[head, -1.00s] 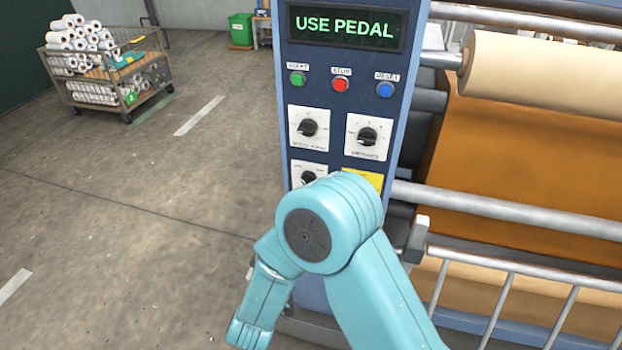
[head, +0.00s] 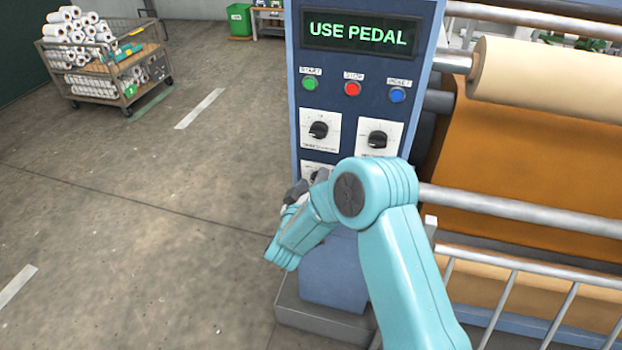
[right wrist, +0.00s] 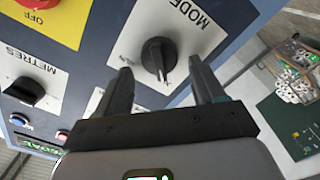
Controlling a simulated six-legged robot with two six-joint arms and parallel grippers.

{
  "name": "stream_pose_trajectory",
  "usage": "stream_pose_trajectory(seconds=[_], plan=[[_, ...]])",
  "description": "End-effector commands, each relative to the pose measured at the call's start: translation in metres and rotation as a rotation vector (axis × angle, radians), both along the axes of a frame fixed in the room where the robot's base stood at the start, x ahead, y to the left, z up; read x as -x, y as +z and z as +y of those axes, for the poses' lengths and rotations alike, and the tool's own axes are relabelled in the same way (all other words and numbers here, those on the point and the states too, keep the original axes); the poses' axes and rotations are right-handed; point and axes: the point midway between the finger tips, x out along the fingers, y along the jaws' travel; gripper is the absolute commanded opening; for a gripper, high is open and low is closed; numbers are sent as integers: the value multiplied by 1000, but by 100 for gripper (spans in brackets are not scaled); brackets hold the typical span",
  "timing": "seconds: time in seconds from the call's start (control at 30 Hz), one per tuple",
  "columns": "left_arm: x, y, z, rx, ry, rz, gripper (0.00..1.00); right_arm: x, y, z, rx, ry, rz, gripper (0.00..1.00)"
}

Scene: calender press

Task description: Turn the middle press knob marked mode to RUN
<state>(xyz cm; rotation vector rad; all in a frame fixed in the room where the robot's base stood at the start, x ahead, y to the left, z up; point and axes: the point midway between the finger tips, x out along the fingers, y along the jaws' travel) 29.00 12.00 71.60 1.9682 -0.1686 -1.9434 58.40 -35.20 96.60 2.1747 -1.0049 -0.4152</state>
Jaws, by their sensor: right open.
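The mode knob (right wrist: 158,55) is a black dial on a white plate marked MODE, upside down in the right wrist view. A light mark on it points toward the bottom of that picture. I cannot read a RUN label. In the head view, its plate (head: 316,169) is the lower left one, mostly hidden by my arm. My right gripper (right wrist: 160,65) is open and empty, its fingertips on either side of the knob in the picture; I cannot tell whether they touch it. In the head view, my right gripper (head: 298,192) is at the panel's left edge. My left gripper is not in view.
Two other dials, upper left (head: 318,131) and upper right (head: 377,140), sit above. A red button (right wrist: 38,3) on a yellow OFF plate (right wrist: 50,22) is near the mode plate. The display (head: 358,35) reads USE PEDAL. A roll cart (head: 105,62) stands far left.

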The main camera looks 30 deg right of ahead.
Motion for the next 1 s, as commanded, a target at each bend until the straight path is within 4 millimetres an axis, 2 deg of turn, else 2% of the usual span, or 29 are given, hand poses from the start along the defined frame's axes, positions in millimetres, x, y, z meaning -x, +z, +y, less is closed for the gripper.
stream_pose_trajectory(seconds=[0.3,0.37,0.4,0.47,0.5,0.77,1.0], plan=[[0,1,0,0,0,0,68,-5,0,-1,0,1,0,68],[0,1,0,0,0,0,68,-5,0,-1,0,1,0,52],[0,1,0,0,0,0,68,-5,0,-1,0,1,0,39],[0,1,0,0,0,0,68,-5,0,-1,0,1,0,20],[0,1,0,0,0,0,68,-5,0,-1,0,1,0,13],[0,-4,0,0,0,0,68,-4,-1,-1,-13,1,-15,13],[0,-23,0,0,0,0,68,-3,-3,-2,-82,1,-100,13]])
